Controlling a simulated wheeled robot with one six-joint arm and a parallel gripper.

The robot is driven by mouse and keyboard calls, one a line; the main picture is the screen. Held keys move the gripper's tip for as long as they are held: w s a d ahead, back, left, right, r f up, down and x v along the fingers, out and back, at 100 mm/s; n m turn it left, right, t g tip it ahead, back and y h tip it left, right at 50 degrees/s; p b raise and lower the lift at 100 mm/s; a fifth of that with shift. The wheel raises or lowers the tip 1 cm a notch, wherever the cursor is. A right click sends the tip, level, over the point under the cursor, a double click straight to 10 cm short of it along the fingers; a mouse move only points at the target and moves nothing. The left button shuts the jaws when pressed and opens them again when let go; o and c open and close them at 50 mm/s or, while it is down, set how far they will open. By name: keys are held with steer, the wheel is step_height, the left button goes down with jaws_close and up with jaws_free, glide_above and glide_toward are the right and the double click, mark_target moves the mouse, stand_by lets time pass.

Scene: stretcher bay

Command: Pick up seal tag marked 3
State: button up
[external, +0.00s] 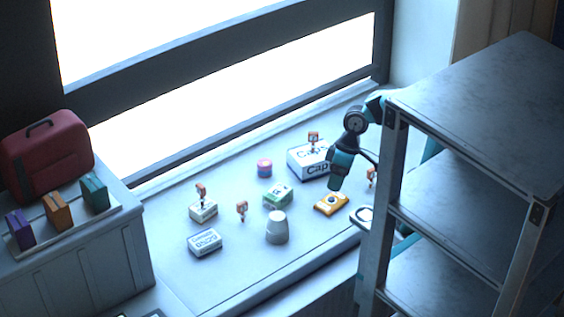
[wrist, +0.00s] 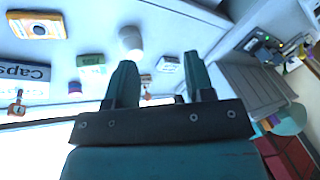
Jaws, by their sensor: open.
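Several small orange seal tags show in the external view: one on top of the large white "Caps" box (external: 313,137), one on a small white box (external: 201,190), one standing low on the sill (external: 241,208), and one partly hidden beside my arm (external: 371,174). Their numbers are too small to read, so I cannot tell which is marked 3. My gripper (external: 335,186) is over the sill between the "Caps" box and a yellow case. In the wrist view its two fingers (wrist: 158,72) are apart. A blurred orange tag (wrist: 146,80) appears between them in the distance.
On the sill (external: 175,262) stand a white cup (external: 277,228), green-white box (external: 278,195), pink-blue tin (external: 264,168), yellow case (external: 331,203) and white carton (external: 205,242). A metal shelf rack (external: 480,95) stands close at right. A red bag (external: 48,155) is far left.

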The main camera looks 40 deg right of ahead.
stand_by(0.3)
steer(key=n+h, duration=0.4)
steer(key=n, duration=0.6)
glide_above(372, 169)
step_height(372, 169, down, 7)
steer(key=f, duration=1.1)
steer(key=shift+s+a, duration=0.1)
steer(key=shift+s, duration=0.1)
steer(key=shift+w+f+p, duration=0.15)
steer(key=shift+f+p, duration=0.2)
steer(key=shift+f, duration=2.45)
steer(key=c, duration=0.9)
